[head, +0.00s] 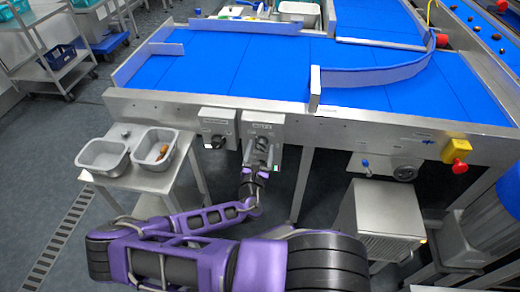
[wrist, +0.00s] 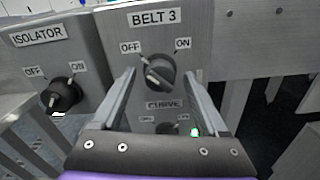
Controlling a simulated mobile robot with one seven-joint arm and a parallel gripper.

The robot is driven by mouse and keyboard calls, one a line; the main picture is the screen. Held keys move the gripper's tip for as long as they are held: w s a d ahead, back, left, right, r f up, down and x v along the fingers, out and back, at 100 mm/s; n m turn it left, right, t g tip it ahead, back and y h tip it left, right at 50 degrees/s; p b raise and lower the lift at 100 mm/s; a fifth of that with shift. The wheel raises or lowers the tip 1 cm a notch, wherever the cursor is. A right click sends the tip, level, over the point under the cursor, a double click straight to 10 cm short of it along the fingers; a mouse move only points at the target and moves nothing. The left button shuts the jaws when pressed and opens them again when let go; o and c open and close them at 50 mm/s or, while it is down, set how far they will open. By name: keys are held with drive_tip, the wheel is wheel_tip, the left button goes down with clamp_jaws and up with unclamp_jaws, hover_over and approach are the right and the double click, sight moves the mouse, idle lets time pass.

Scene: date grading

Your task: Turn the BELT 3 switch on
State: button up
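The BELT 3 switch (wrist: 158,72) is a black rotary knob on a grey box, labelled OFF at upper left and ON at upper right. Its pale pointer mark seems to lean toward OFF. My gripper (wrist: 160,80) is open, one finger on each side of the knob, with gaps visible between fingers and knob. In the head view my gripper (head: 259,152) is at the front of the switch box (head: 263,118) under the belt edge, and partly hides the knob. A second switch labelled CURVE (wrist: 166,128) sits below the knob, partly hidden by my gripper.
The ISOLATOR knob (wrist: 62,96) is on the box to the left, its mark toward ON. A green light (wrist: 194,132) glows by the CURVE switch. A stand with two grey tubs (head: 104,154) is left; a yellow box with a red button (head: 457,152) is right.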

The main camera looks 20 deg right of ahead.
clamp_jaws()
